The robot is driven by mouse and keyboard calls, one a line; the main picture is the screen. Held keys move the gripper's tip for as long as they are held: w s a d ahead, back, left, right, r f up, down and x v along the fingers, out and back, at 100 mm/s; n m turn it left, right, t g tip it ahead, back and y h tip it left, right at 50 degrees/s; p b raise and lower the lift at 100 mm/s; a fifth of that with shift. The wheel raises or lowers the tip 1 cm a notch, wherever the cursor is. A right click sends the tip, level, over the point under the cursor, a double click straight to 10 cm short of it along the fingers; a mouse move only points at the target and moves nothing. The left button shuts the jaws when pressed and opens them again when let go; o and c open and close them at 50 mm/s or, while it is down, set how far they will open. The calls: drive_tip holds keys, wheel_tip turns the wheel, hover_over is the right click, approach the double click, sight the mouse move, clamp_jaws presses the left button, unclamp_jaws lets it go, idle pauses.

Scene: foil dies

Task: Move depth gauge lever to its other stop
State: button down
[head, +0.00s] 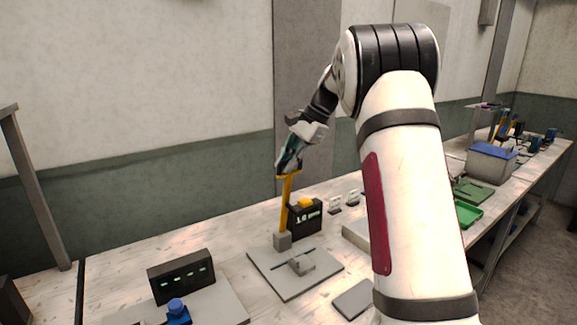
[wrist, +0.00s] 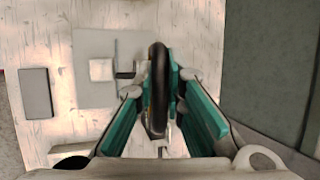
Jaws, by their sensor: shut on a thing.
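The depth gauge has a dark display box (head: 306,222) reading about 1.0, with a yellow piece on top. A yellow lever (head: 286,203) stands nearly upright beside it, rising from a small grey block (head: 282,240). My gripper (head: 288,162) is at the top of the lever. In the wrist view, my teal-padded gripper (wrist: 161,88) is shut around a dark, rounded, elongated part (wrist: 158,75), seemingly the lever's handle. The lever's top end is hidden by the fingers in the head view.
A grey plate (head: 270,271) with a small block lies in front of the gauge. A flat grey slab (head: 353,299) lies to its right. A dark panel (head: 181,276) with lit marks stands at the left. A green tray (head: 467,212) and a blue-lidded bin (head: 491,160) are farther right.

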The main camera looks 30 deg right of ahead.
drive_tip(key=shift+w+r, duration=0.1)
drive_tip(key=shift+w, duration=0.15)
drive_tip(key=c, duration=1.7)
unclamp_jaws()
drive_tip(key=shift+w, duration=0.15)
drive_tip(key=shift+o, duration=0.2)
drive_tip(key=v, duration=1.2)
drive_tip(key=shift+d, duration=0.1)
